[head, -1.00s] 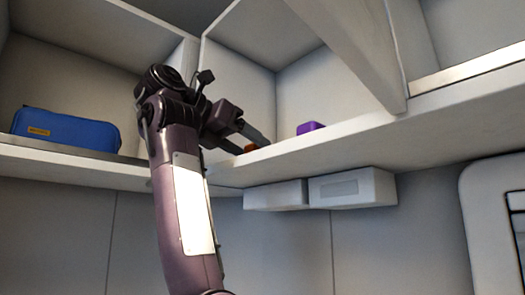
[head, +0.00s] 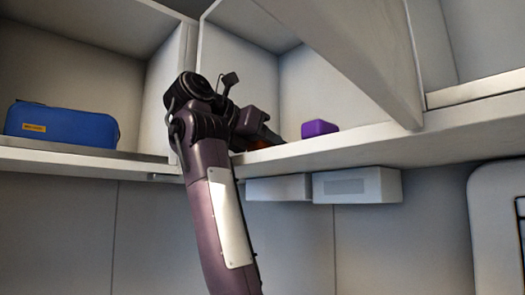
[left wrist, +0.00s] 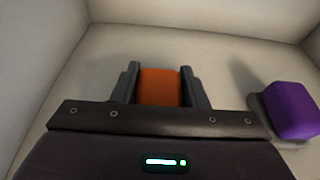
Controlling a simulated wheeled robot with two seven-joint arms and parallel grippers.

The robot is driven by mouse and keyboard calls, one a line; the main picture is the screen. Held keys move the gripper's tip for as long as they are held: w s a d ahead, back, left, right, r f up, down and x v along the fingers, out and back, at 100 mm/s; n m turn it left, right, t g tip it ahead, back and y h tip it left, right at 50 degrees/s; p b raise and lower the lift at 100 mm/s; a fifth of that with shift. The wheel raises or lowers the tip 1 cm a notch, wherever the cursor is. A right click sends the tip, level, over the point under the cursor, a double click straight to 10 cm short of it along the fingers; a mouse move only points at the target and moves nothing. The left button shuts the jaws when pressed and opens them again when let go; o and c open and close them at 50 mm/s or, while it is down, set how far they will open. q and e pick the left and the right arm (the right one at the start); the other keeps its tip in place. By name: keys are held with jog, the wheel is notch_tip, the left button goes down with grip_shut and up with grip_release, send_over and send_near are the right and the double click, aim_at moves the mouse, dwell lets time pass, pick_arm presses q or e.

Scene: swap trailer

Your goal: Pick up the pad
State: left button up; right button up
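An orange block (left wrist: 160,87), which may be the pad, lies on the shelf floor in the left wrist view. A sliver of it shows in the head view (head: 262,143), mostly hidden by my left gripper. My left gripper (left wrist: 160,75) has one finger on each side of the orange block, with little or no gap. I cannot tell whether the fingers press on it. A purple block (left wrist: 291,110) sits to the right, clear of the fingers; it is also in the head view (head: 319,128). My right gripper is not in view.
The shelf (head: 400,138) has upright dividers (head: 345,55) and walls close around my left gripper. A blue case (head: 62,125) lies in the compartment to the left. Two white boxes (head: 357,186) are fixed under the shelf.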

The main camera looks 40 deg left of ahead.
pick_arm(q)
jog(key=c, duration=0.4)
jog(key=shift+r, duration=0.1)
jog(key=shift+c, duration=0.2)
